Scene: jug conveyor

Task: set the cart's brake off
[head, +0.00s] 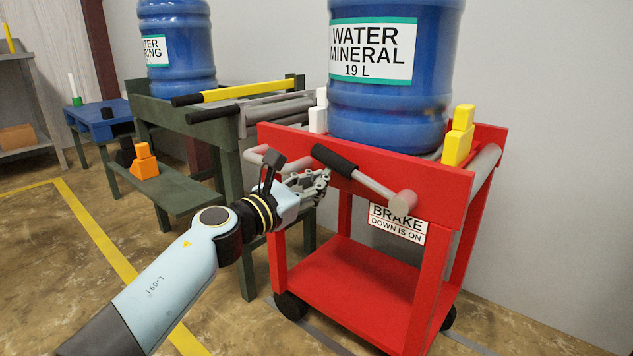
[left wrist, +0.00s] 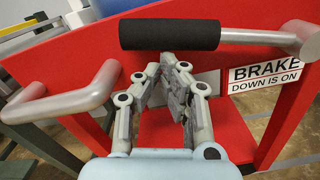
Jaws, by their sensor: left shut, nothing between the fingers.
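The red cart (head: 345,268) stands at the right. Its brake lever has a black grip (head: 334,160) at the left end of a grey rod, which runs down and right to a grey pivot (head: 403,203). The grip also shows in the left wrist view (left wrist: 170,34), with the rod nearly level there. A sign (head: 397,222) reads "BRAKE DOWN IS ON". My left gripper (head: 324,178) is shut and empty, its fingertips just under the grip; I cannot tell whether they touch it. The fingertips also show in the left wrist view (left wrist: 168,64). My right gripper is not in view.
A large blue water jug (head: 385,110) stands on the cart, between white and yellow blocks (head: 459,137). A grey handle (left wrist: 80,98) sticks out left of the grip. A green conveyor table (head: 228,135) with another jug (head: 178,60) stands at the left.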

